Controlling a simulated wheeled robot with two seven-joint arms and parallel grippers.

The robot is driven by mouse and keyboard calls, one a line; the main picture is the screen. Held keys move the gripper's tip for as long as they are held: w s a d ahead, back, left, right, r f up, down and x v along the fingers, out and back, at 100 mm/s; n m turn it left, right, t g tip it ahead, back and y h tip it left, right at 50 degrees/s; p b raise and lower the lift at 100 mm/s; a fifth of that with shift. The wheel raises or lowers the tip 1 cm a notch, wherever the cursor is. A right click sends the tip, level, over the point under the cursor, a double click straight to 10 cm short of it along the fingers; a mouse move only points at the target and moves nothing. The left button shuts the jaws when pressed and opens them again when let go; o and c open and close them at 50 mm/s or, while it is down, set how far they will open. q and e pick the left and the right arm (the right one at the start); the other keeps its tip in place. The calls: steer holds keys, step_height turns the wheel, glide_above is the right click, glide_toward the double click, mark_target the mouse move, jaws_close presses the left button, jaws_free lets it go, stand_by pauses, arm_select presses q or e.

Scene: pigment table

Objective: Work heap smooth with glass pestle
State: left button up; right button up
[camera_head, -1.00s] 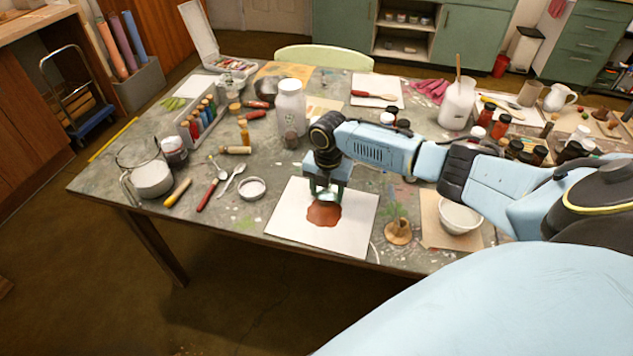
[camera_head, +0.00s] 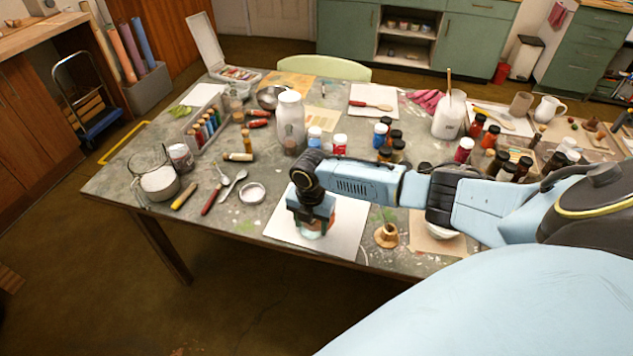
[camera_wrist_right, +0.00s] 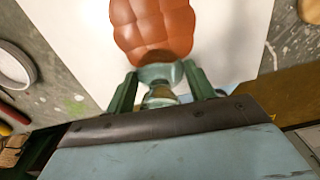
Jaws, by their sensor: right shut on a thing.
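My right gripper (camera_head: 311,226) is over the white slab (camera_head: 347,226) near the table's front edge. It is shut on the glass pestle (camera_head: 310,234), a greenish, clear piece whose foot shows below the fingers. In the right wrist view, the pestle (camera_wrist_right: 160,74) sits between the two green fingers (camera_wrist_right: 160,88), at the near edge of the red-brown heap (camera_wrist_right: 153,28). The heap has a lumpy, dimpled top there. In the head view the gripper hides most of the heap. I cannot tell whether the pestle presses on it. My left gripper is out of view.
A small wooden holder (camera_head: 387,236) and a white bowl (camera_head: 440,231) stand right of the slab. Several jars crowd the table behind my arm.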

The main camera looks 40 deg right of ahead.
step_height(320, 180, up, 4)
steer(key=shift+w+d+f+p, duration=0.1)
steer(key=shift+d+f+p, duration=0.05)
steer(key=shift+p, duration=1)
step_height(320, 180, up, 4)
steer(key=p, duration=0.4)
steer(key=shift+r+p, duration=0.25)
steer(key=shift+p, duration=0.15)
